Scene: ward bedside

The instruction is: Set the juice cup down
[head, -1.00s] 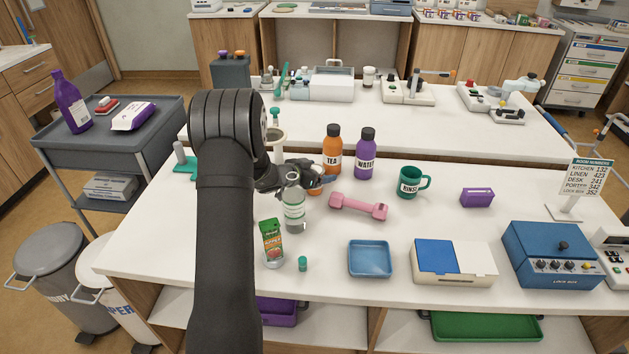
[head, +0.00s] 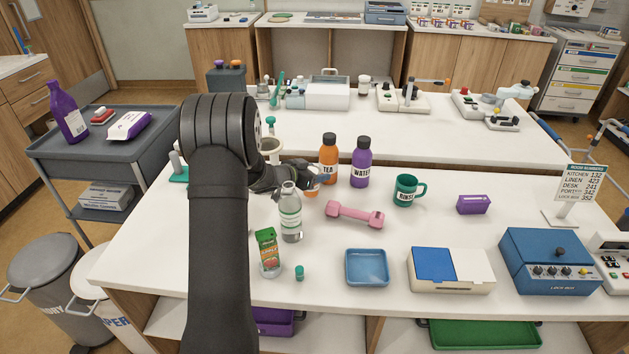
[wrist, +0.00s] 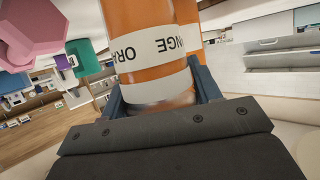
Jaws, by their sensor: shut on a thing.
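My gripper (wrist: 160,98) is shut on the orange juice cup (wrist: 150,45), with one finger on each side of it. The cup has a white band whose lettering reads upside down in the wrist view. In the head view, my gripper (head: 306,180) is over the near white table, behind the clear bottle (head: 290,216). Only a small orange part of the cup (head: 312,193) shows there. The cup's base is hidden, and I cannot tell whether it touches the table.
An orange tea bottle (head: 328,165) and purple water bottle (head: 361,168) stand close behind. A pink dumbbell (head: 354,215) lies to the right, near the green rinse mug (head: 405,192).

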